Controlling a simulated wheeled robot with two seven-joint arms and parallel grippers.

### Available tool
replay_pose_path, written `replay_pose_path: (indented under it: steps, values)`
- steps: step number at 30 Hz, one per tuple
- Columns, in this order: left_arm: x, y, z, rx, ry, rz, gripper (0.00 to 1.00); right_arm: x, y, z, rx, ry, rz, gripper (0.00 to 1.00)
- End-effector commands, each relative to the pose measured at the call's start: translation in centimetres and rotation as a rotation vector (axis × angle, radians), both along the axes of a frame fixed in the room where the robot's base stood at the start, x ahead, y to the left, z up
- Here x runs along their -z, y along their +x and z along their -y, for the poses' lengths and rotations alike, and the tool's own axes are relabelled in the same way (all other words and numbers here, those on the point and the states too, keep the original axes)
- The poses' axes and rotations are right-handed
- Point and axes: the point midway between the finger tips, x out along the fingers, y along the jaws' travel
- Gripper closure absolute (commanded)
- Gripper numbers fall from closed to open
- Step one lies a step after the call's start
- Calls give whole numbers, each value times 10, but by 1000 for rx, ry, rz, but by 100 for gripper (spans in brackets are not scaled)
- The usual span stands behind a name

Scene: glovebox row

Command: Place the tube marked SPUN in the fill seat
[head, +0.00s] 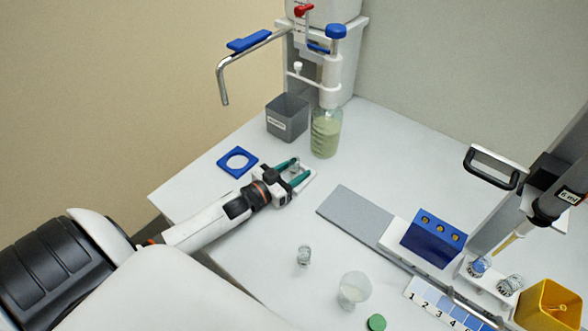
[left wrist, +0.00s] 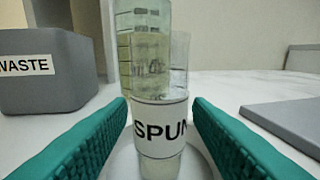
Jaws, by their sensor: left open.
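The tube marked SPUN (left wrist: 160,117) stands upright between my left fingers in the left wrist view, its black-on-white label facing the camera. It shows small in the head view (head: 295,167), at a small white holder (head: 306,183). My left gripper (head: 288,175) is open, with one green finger on each side of the tube; a gap shows on both sides in the left wrist view (left wrist: 160,125). A white two-place stand (head: 487,280) under the pipette (head: 520,232) holds two small vessels; I cannot tell whether it is the fill seat. My right gripper is out of view.
A grey WASTE bin (head: 287,118) and a bottle of greenish liquid (head: 325,133) stand behind the gripper. A blue ring plate (head: 237,162) lies left. A grey slab (head: 354,214), blue block (head: 433,238), small vial (head: 303,256) and beaker (head: 354,290) stand to the right and front.

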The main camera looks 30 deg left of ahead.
Motion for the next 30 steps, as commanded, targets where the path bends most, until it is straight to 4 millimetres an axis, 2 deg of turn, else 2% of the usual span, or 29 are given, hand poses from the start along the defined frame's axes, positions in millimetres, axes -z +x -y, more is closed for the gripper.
replay_pose_path:
  steps: [5, 8, 15, 21, 25, 30]
  values:
    - [-2, -7, -1, 0, 1, -3, 54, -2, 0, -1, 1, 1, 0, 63]
    - [-3, -23, -6, 1, 1, -4, 54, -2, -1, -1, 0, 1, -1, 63]
    - [-5, -74, -19, 0, 1, -6, 54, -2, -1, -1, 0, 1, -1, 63]
    - [-8, -105, -27, 0, 0, -2, 54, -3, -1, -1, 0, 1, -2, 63]
    - [-8, -114, -30, 0, 1, -2, 54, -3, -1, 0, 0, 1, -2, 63]
    - [-10, -116, -30, 0, 1, 1, 54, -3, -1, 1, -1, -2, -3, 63]
